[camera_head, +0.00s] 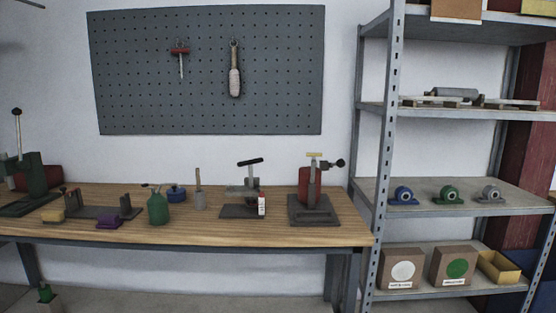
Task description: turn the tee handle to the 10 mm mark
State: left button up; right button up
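Neither of my grippers shows in the head view. A black tee-shaped handle (250,162) tops a small grey bench device (243,190) on the workbench, and its bar tilts slightly up to the right. A red press-like device (310,192) to its right carries a small yellow tee-shaped top (314,155) and a black knob (340,163). I cannot tell which of these is the tee handle of the task. A small white label or part (262,206) stands at the grey device's front. No 10 mm mark can be read at this size.
The wooden workbench (190,234) also holds a green bottle (157,208), a purple block (109,221) and a green lever machine (35,180). A pegboard (130,75) hangs behind. A metal shelf rack (384,140) with several parts stands at right.

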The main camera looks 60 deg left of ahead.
aim_at(249, 162)
jog(key=u, duration=0.05)
jog(key=i, duration=1.55)
jog(key=u, duration=0.9)
jog(key=i, duration=0.9)
jog(key=u, duration=0.85)
